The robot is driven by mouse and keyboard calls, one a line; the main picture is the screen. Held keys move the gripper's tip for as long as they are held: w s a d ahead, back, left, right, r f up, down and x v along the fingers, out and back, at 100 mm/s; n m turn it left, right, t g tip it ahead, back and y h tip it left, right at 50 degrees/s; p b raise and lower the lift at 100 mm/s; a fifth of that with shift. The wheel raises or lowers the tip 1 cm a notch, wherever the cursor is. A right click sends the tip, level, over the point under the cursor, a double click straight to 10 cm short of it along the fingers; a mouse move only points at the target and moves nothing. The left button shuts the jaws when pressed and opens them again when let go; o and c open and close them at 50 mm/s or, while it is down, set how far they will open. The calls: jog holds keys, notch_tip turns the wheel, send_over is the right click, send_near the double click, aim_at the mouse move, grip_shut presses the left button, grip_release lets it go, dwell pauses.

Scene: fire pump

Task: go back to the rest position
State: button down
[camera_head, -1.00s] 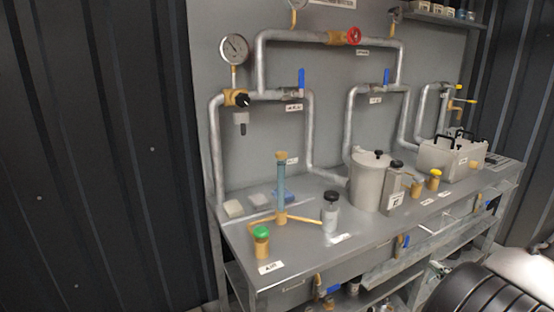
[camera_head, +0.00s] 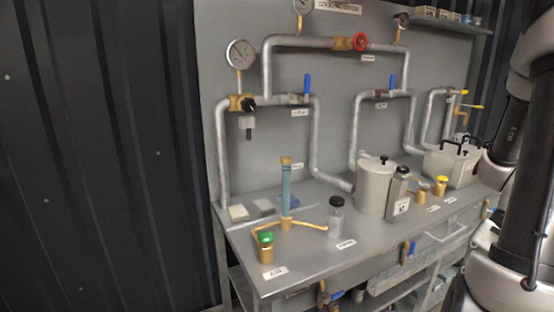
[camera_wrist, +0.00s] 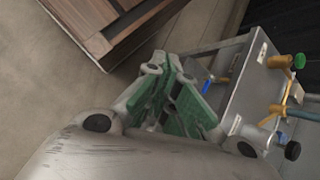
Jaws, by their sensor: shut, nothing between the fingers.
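My gripper (camera_wrist: 174,72) shows in the wrist view with its green-padded fingers together and nothing between them. It is in open air, with the floor and the end of the metal workbench (camera_wrist: 238,84) beyond it. The gripper itself does not show in the head view. There, links of my arm stand along the right edge and cover the right end of the bench (camera_head: 235,262).
The bench carries a green-capped brass fitting (camera_head: 266,250), a blue tube stand (camera_head: 286,190), a black-capped bottle (camera_head: 336,218) and a grey pot (camera_head: 375,188). Pipes and a gauge (camera_head: 240,54) rise behind. A wooden piece (camera_wrist: 112,25) stands on open floor (camera_wrist: 45,85).

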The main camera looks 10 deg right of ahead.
jog(key=w+a+r+n+t+h, duration=0.1)
jog(key=a+r+n+t+h, duration=0.2)
jog(key=r, duration=0.6)
jog(key=w+a+r+n+t+h, duration=0.1)
jog(key=a+r+n+t+h, duration=0.1)
jog(key=r+n, duration=0.5)
notch_tip(320, 180, up, 3)
jog(key=shift+a+f+n+t+h, duration=0.15)
jog(key=shift+a+n+t+h, duration=0.2)
jog(key=shift+a+h, duration=0.75)
